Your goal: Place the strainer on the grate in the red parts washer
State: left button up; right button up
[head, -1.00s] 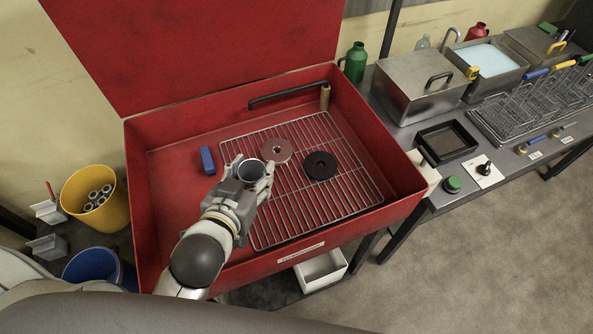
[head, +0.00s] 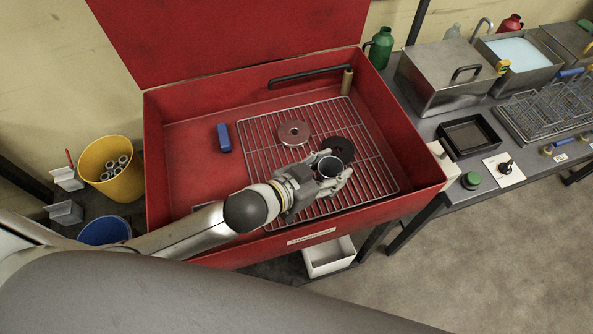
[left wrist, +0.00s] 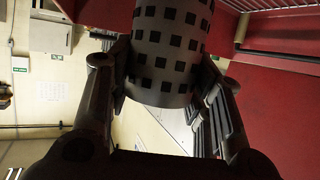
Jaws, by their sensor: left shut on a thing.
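The strainer is a grey cylinder with rows of dark square holes, seen close in the left wrist view (left wrist: 170,50). In the head view its round open top (head: 329,167) shows between my left fingers. My left gripper (head: 335,178) is shut on it and holds it over the right front part of the grate (head: 265,190). I cannot tell how far it is above the bars. The grate is a wire rack inside the red parts washer (head: 180,150). My right gripper is not in view.
A pinkish disc (head: 294,133) and a black disc (head: 342,147) lie on the grate, the black one just behind my gripper. A blue block (head: 223,138) sits left of the grate.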

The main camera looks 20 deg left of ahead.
pick_arm(q)
jog(key=a+f, duration=0.3)
jog(key=a+f+p, duration=0.1)
jog(key=a+f, duration=0.2)
jog(key=f, duration=0.1)
jog(key=w+a+f, duration=0.1)
jog(key=a+f, duration=0.1)
jog(key=f, duration=0.1)
jog(key=shift+a+f+p, duration=0.3)
jog(key=shift+a+f, duration=0.05)
jog(key=shift+a, duration=0.05)
jog(key=shift+f, duration=0.1)
jog(key=o, duration=1.1)
jog(key=shift+b+v, duration=0.6)
jog(key=shift+v, duration=5.4)
